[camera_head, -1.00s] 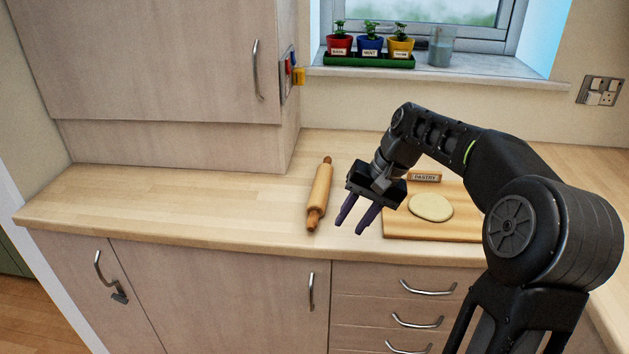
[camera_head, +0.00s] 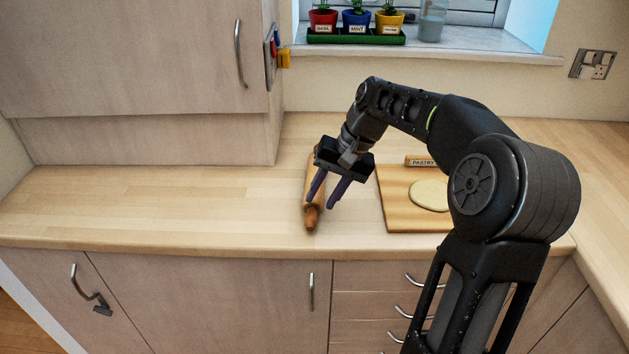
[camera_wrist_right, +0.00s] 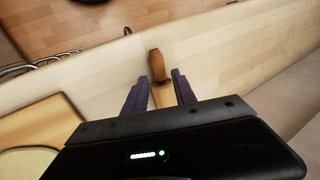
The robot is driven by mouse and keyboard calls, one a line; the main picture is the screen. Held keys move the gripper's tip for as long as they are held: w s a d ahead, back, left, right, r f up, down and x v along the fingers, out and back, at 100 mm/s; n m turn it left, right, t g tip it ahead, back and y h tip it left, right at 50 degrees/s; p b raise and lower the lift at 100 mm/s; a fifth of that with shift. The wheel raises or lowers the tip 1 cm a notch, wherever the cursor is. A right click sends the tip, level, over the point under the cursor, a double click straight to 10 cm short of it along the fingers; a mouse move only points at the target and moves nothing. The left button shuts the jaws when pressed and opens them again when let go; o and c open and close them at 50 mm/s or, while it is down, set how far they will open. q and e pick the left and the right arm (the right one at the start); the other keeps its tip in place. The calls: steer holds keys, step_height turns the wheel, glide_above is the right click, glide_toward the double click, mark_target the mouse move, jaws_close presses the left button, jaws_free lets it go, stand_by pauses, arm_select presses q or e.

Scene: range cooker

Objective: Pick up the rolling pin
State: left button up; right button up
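The wooden rolling pin (camera_head: 311,215) lies on the worktop, pointing from back to front, left of the pastry board. My right gripper (camera_head: 323,196) is open, with purple fingers, and overlaps the pin's body in the head view. In the right wrist view the open right gripper (camera_wrist_right: 155,90) has one finger on each side of the rolling pin (camera_wrist_right: 158,68), with its handle end poking out beyond the fingertips. I cannot tell how high the fingers are above the worktop. My left gripper is not in view.
The pastry board (camera_head: 395,213) with a dough disc (camera_head: 429,195) and a pastry label (camera_head: 420,161) lies to the right. The worktop (camera_head: 180,205) on the left is clear. Wall cupboards (camera_head: 130,60) hang above it. Potted herbs (camera_head: 355,22) stand on the windowsill.

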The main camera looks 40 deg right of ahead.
mark_target(313, 213)
steer(key=shift+a+f, duration=0.1)
steer(key=shift+f, duration=0.15)
steer(key=shift+p+x, duration=0.5)
steer(key=shift+x, duration=2.1)
jaws_close()
